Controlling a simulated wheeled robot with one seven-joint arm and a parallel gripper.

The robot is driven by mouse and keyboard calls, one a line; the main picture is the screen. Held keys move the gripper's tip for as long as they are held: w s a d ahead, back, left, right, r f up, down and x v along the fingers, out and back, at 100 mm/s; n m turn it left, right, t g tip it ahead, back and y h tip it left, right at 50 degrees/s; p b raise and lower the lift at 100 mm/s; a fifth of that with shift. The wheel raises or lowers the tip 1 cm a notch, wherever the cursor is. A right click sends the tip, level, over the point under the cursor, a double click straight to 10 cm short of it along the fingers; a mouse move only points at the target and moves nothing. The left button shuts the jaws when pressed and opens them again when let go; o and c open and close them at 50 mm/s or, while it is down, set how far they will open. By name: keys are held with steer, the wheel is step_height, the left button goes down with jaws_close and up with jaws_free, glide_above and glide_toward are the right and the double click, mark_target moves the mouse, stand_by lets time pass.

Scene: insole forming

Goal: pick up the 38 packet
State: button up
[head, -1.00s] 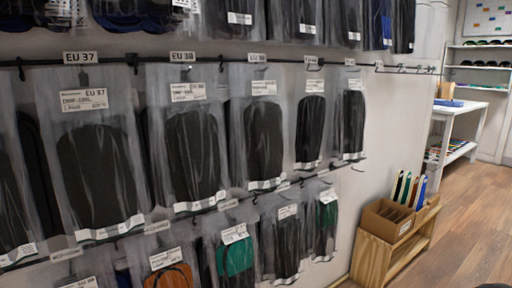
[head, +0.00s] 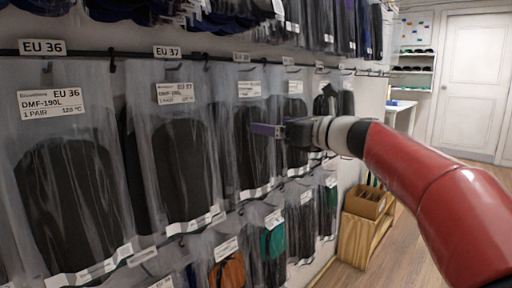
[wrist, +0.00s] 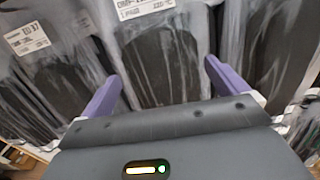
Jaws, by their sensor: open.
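The 38 packet (head: 249,112) is a clear bag with a dark insole pair and a white label. It hangs on the upper rail just right of the EU 37 packet (head: 184,150), under a small tag too blurred to read surely. In the wrist view a packet (wrist: 165,65), likely the same one, fills the middle between the fingers. My gripper (head: 266,130) has purple fingers and is in front of this packet's right part in the head view. In the wrist view my gripper (wrist: 160,75) is open, with one finger toward each side of the packet. Contact cannot be told.
The EU 36 packet (head: 68,190) hangs at the far left. More packets (head: 293,108) hang close on the right, and a lower row (head: 228,265) hangs beneath. A wooden stand with a cardboard box (head: 366,204) is on the floor at right, with open floor beyond.

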mark_target(258, 122)
steer(key=x, duration=0.4)
steer(key=shift+a+f, duration=0.1)
steer(key=shift+a, duration=0.1)
steer(key=shift+c, duration=0.5)
steer(key=c, duration=1.3)
steer(key=shift+o, duration=0.2)
steer(key=shift+p, duration=0.35)
